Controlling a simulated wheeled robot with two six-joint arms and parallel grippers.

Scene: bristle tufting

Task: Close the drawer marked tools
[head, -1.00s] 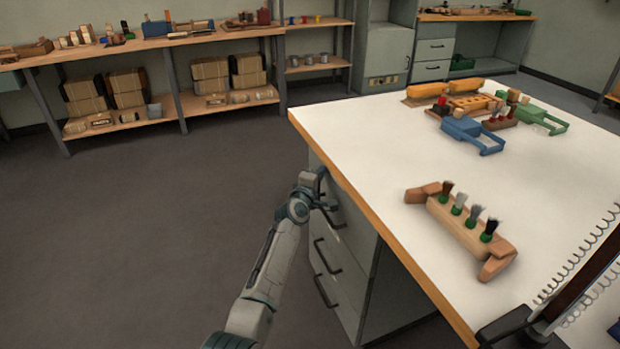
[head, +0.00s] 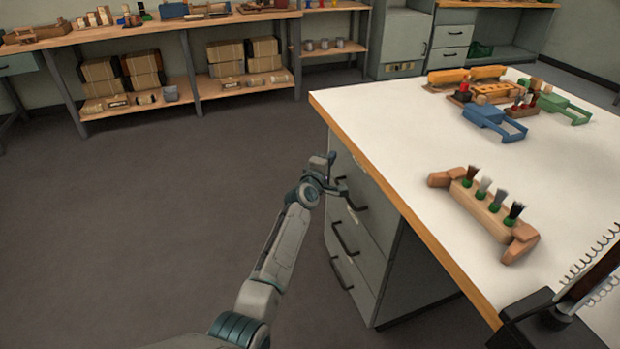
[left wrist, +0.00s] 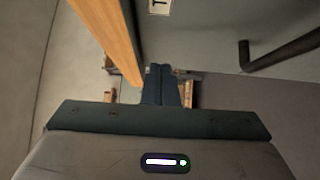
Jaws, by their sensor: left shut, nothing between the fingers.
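A grey drawer unit (head: 388,240) stands under the white-topped table, with dark bar handles on its front. The upper drawer front is partly hidden behind my left gripper (head: 328,176), so I cannot tell how far it stands out. In the left wrist view a grey drawer front (left wrist: 205,40) carries a cut-off white label (left wrist: 159,6) showing a letter T. A dark handle (left wrist: 280,50) is to its right. My left gripper (left wrist: 160,70) is shut and empty, close to this front; contact cannot be told. My right gripper is not in view.
The table's wooden edge (head: 400,218) runs beside my left arm. On top are a brush holder (head: 490,208), a blue tray (head: 495,122) and a dark stand (head: 545,318). Shelves (head: 190,95) line the back wall. The floor (head: 150,230) at left is clear.

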